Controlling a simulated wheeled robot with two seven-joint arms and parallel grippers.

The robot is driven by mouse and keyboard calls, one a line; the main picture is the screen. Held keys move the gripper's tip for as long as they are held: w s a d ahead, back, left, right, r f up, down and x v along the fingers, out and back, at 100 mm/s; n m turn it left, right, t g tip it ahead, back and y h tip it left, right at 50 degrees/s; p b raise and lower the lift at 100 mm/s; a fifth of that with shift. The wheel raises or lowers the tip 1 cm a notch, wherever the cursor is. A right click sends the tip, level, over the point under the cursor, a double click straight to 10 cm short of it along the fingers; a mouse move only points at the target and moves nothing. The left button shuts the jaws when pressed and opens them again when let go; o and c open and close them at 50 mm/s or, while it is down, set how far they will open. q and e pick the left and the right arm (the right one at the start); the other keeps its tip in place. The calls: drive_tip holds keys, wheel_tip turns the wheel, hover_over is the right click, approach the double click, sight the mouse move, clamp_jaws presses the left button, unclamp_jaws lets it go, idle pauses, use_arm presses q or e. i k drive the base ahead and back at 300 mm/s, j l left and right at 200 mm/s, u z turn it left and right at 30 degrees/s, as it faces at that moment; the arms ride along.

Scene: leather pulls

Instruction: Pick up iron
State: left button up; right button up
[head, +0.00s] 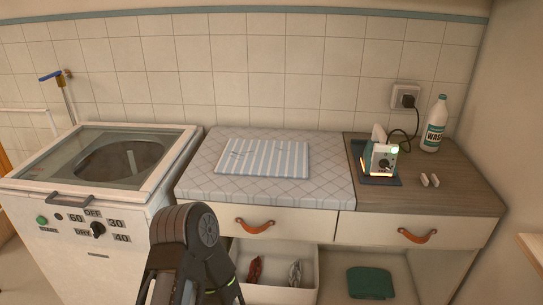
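The iron (382,160) stands at the back of the wooden counter, on the right in the head view. It is a small white and teal body with a dial, a lit green light and an orange glow along its lower left edge. It rests on a dark flat pad (396,182). A black cord runs from it to a plug in the wall socket (406,97). A dark part of one of my arms (205,228) rises from the bottom, left of the middle, well apart from the iron. No gripper fingers show.
A striped folded cloth (264,157) lies on the quilted pad (200,178). A washing machine (105,215) is at left. Below are drawers with leather pulls (417,236) and an open bin (305,255).

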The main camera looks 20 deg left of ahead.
sight(376, 149)
drive_tip(key=i+j, duration=0.1)
drive_tip(key=i, duration=0.25)
drive_tip(key=i+j, duration=0.1)
drive_tip(key=i, duration=0.3)
drive_tip(key=i+z, duration=0.15)
drive_tip(key=z, duration=1.2)
